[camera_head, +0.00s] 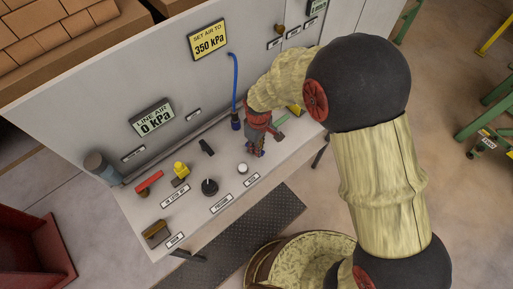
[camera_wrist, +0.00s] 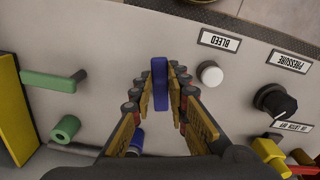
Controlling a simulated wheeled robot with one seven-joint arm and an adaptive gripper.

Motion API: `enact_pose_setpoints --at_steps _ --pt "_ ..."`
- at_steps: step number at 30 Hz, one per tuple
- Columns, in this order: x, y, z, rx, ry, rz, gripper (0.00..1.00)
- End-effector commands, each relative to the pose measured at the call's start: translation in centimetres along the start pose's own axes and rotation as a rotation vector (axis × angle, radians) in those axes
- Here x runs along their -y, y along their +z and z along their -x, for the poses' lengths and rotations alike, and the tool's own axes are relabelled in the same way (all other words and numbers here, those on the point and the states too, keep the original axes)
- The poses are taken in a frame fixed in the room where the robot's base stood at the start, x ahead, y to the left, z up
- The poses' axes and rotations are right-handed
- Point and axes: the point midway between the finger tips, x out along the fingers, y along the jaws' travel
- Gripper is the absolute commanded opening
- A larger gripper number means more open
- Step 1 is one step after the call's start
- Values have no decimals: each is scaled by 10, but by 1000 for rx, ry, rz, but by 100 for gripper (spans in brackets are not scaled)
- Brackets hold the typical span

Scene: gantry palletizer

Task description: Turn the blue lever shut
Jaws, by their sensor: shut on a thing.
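The blue lever (camera_wrist: 160,84) stands between the two fingertips of my gripper (camera_wrist: 160,92) in the wrist view. It shows as a narrow upright bar with a finger pad on each side, and my gripper is shut on it. In the head view my gripper (camera_head: 257,148) points down at the right part of the grey panel, and I cannot make out the lever there. The lever's base and its pivot are hidden by the fingers, so how far it is turned cannot be told.
A white button (camera_wrist: 209,74) labelled BLEED and a black PRESSURE knob (camera_wrist: 275,101) lie right of the fingers in the wrist view. A green lever (camera_wrist: 53,81) lies left. A blue hose (camera_head: 235,80), a red handle (camera_head: 149,182) and a display reading 0 kPa (camera_head: 153,118) are nearby.

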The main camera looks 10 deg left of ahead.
Motion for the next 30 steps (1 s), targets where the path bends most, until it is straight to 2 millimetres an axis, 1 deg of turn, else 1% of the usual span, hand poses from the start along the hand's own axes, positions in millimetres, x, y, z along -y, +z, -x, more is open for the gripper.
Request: enact_pose_setpoints --at_steps 17,30 --pt "-23 -6 -1 1 -1 546 0" --pt "-36 -19 0 1 0 960 0"
